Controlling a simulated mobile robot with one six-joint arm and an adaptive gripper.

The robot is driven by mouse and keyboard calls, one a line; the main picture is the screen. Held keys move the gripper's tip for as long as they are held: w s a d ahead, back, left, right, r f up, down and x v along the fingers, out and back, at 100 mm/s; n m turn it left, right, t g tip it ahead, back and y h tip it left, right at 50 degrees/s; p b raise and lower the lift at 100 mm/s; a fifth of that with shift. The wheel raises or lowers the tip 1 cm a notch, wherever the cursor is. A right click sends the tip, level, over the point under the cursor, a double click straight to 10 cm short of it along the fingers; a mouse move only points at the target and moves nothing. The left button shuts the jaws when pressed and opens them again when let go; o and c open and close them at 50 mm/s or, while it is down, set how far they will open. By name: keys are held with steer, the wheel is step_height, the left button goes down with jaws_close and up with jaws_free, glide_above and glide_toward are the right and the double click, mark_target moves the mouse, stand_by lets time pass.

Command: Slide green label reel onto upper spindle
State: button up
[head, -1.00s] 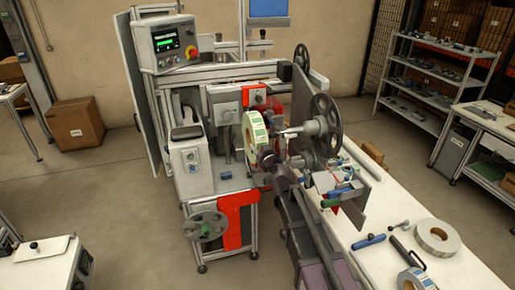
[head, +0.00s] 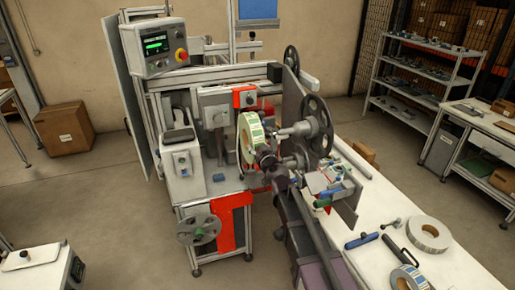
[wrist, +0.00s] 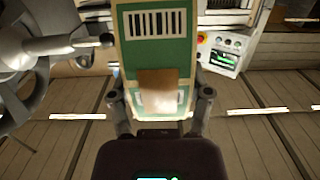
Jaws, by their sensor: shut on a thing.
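The green label reel (head: 246,140) is upright, its edge showing green and white labels. My gripper (wrist: 161,100) is shut on its rim, one finger on each side, in the wrist view, where the reel (wrist: 153,62) fills the top middle. In the head view my gripper (head: 264,158) is below the reel, partly hidden by my arm. The upper spindle (head: 293,131) points left from a dark spoked disc (head: 316,112). Its tip is just right of the reel, which appears apart from it. In the wrist view the spindle (wrist: 82,43) is at the left.
A lower grey spindle (head: 294,162) is close to my arm. The upright plate (head: 291,100) stands behind the spindles. A white table (head: 378,272) holds a white reel (head: 428,234), another label reel (head: 411,279) and tools. The machine frame with red parts (head: 232,228) is at the left.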

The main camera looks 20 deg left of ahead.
steer(key=shift+w+d, duration=0.1)
stand_by(0.3)
steer(key=w+d, duration=0.6)
steer(key=d, duration=0.4)
steer(key=shift+w, duration=0.4)
stand_by(1.6)
stand_by(0.5)
steer(key=shift+w+d, duration=0.7)
steer(key=shift+d, duration=0.35)
steer(key=shift+w+d, duration=0.65)
steer(key=shift+d, duration=0.35)
steer(key=shift+w+d, duration=0.55)
steer(key=shift+d, duration=0.25)
steer(key=shift+w+d, duration=0.5)
steer(key=shift+d, duration=0.3)
steer(key=shift+w+d, duration=0.25)
steer(key=shift+d, duration=0.15)
